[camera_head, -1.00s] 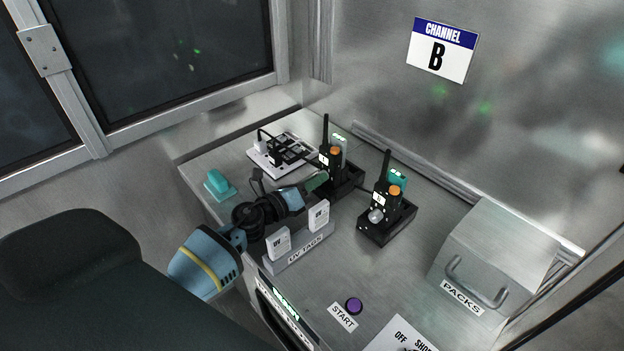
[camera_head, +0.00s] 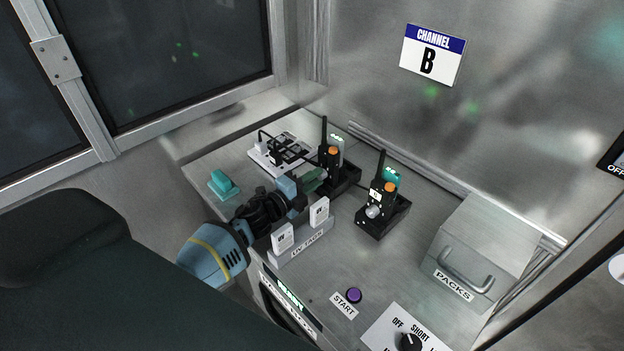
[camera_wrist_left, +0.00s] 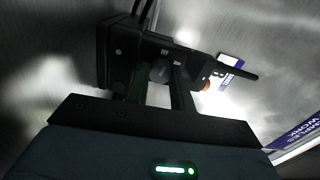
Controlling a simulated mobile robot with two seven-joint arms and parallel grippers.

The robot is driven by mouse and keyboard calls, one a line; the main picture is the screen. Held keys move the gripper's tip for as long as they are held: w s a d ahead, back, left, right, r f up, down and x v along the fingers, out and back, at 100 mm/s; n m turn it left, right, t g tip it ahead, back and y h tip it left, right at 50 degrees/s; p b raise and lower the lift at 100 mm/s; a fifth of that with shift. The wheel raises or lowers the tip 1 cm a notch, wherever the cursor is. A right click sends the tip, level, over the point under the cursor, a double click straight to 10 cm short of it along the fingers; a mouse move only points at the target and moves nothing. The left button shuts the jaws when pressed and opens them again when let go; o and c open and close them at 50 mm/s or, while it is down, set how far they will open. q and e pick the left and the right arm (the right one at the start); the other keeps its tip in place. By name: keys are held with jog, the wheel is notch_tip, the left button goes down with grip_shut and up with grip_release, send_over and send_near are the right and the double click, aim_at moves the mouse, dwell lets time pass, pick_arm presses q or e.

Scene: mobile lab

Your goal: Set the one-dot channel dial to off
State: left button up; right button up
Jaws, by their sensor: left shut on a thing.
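Two black radios stand upright in black cradles on the steel bench, the back radio (camera_head: 331,157) and the front radio (camera_head: 381,190). Each has an orange knob and a small white label, whose dots are too small to count. The front radio's round grey dial (camera_head: 373,212) is in plain view. My left gripper (camera_head: 316,184) is at the back radio's cradle, where it hides the dial in the head view. In the left wrist view its fingers are shut on a dark round dial (camera_wrist_left: 160,72) on the black cradle. My right gripper is out of view.
A UV tags holder (camera_head: 303,243) with two white tags stands close in front of my left gripper. A teal object (camera_head: 223,185), a white board with cables (camera_head: 270,153), a purple start button (camera_head: 354,295), a rotary switch (camera_head: 410,341) and a packs box (camera_head: 478,240) are also there.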

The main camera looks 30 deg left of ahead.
pick_arm(q)
jog(key=shift+n, duration=1)
jog(key=o, duration=0.9)
jog(key=shift+o, duration=0.5)
jog(key=shift+s, duration=0.1)
